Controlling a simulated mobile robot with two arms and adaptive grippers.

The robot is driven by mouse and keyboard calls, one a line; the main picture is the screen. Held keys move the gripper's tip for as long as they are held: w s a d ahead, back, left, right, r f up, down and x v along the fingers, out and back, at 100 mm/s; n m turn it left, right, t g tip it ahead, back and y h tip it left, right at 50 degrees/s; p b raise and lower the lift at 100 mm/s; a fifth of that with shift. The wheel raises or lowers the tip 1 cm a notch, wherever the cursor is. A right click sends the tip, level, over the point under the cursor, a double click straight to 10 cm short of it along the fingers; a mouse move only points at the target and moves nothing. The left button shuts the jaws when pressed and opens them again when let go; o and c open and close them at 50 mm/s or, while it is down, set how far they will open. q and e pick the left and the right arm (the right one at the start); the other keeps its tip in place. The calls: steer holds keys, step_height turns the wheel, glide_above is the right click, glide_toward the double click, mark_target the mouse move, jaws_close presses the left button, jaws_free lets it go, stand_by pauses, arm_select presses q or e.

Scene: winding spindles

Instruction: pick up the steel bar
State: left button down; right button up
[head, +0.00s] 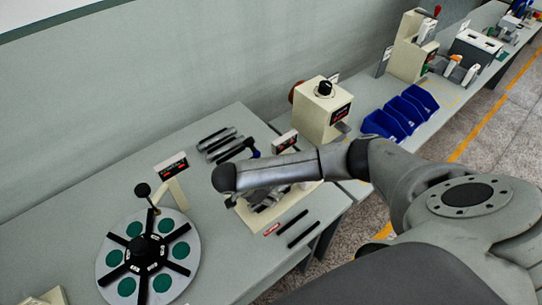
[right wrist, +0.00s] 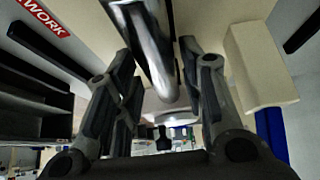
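The steel bar (right wrist: 148,45) is a shiny rounded metal bar at the top middle of the right wrist view, pointing toward the camera. My right gripper (right wrist: 157,60) is open, with one finger on each side of the bar. The fingers look close to the bar, but I cannot tell whether they touch it. In the head view my right arm reaches in from the right over a cream holder (head: 246,215), and its wrist hides most of the gripper and the bar. My left gripper is in neither view.
A round plate with green discs (head: 150,257) stands at left on the grey table. Dark bars (head: 218,142) lie behind the arm, and two black strips (head: 297,228) lie in front. A cream machine (head: 322,112) and blue bins (head: 402,115) stand to the right.

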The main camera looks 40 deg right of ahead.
jaws_close()
